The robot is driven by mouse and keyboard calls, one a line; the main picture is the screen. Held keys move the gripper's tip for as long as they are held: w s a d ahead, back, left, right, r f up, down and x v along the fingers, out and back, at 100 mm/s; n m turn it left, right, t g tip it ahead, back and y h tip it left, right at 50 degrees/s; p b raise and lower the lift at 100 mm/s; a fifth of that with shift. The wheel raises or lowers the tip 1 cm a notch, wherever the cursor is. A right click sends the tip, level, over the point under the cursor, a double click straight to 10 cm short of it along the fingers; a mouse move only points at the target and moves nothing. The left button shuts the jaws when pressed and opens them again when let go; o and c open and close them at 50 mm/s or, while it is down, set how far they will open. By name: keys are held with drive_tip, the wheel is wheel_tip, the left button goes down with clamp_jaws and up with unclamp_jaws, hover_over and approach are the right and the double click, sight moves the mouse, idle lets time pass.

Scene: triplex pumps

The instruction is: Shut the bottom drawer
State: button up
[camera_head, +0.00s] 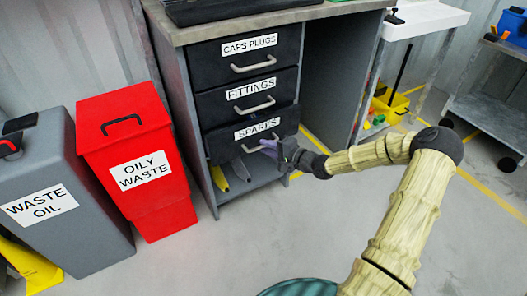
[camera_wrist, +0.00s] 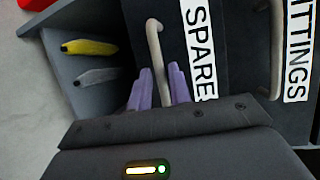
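The bottom drawer (camera_head: 225,147), labelled SPARES, is the lowest of three dark drawers in a grey bench. Its front seems to stand slightly out, but how far is hard to tell. It fills the middle of the wrist view (camera_wrist: 222,75). Its pale bar handle (camera_wrist: 155,45) runs between the two purple fingers of my gripper (camera_wrist: 159,85). The fingers stand apart, one on each side of the handle, with a narrow gap visible. In the head view my gripper (camera_head: 272,148) is at the right part of this handle, which it partly hides.
The FITTINGS drawer (camera_head: 215,102) and CAPS PLUGS drawer (camera_head: 210,60) above look closed. An open shelf below holds a yellow item (camera_head: 218,178) and a grey one. A red oily waste bin (camera_head: 120,110) and grey waste oil bin (camera_head: 95,225) stand left. Floor in front is clear.

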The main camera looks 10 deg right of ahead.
drive_tip(key=shift+b+x, duration=0.3)
drive_tip(key=shift+x, duration=0.7)
clamp_jaws()
